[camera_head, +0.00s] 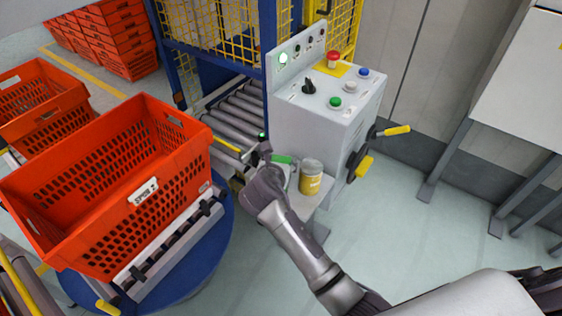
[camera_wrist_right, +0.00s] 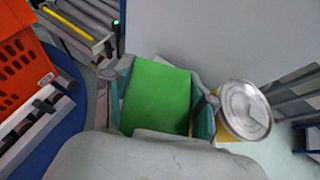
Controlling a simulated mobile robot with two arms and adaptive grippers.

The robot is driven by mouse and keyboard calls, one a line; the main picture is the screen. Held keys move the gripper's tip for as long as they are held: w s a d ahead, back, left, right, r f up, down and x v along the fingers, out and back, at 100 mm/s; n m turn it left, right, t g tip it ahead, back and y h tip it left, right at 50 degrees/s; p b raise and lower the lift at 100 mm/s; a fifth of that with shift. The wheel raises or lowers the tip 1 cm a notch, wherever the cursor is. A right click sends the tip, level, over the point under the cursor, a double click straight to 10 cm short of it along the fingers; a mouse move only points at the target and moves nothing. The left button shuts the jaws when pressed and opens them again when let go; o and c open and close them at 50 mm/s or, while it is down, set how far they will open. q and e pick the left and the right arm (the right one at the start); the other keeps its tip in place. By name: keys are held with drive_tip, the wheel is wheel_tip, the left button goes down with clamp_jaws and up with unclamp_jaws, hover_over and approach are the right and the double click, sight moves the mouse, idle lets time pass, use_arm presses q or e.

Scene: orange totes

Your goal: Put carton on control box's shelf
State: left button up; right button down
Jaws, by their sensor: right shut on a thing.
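The green carton (camera_wrist_right: 157,97) is between the fingers of my right gripper (camera_wrist_right: 161,92) in the right wrist view, and the gripper is shut on it. In the head view my right gripper (camera_head: 272,168) hides most of the carton; a green part (camera_head: 283,159) shows. It is over or at the control box's low white shelf (camera_head: 326,192), left of a yellow can. I cannot tell whether the carton touches the shelf. The grey control box (camera_head: 318,129) with its buttons stands behind. My left gripper is not in view.
The yellow can (camera_head: 311,179) with a metal lid stands on the shelf, close to my right gripper; the lid (camera_wrist_right: 245,108) shows in the wrist view. An orange tote (camera_head: 125,190) stands on a blue turntable at left.

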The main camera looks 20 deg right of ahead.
drive_tip(key=c, duration=0.6)
unclamp_jaws()
drive_tip(key=shift+f, duration=0.1)
drive_tip(key=shift+c, duration=0.2)
drive_tip(key=v, duration=1.2)
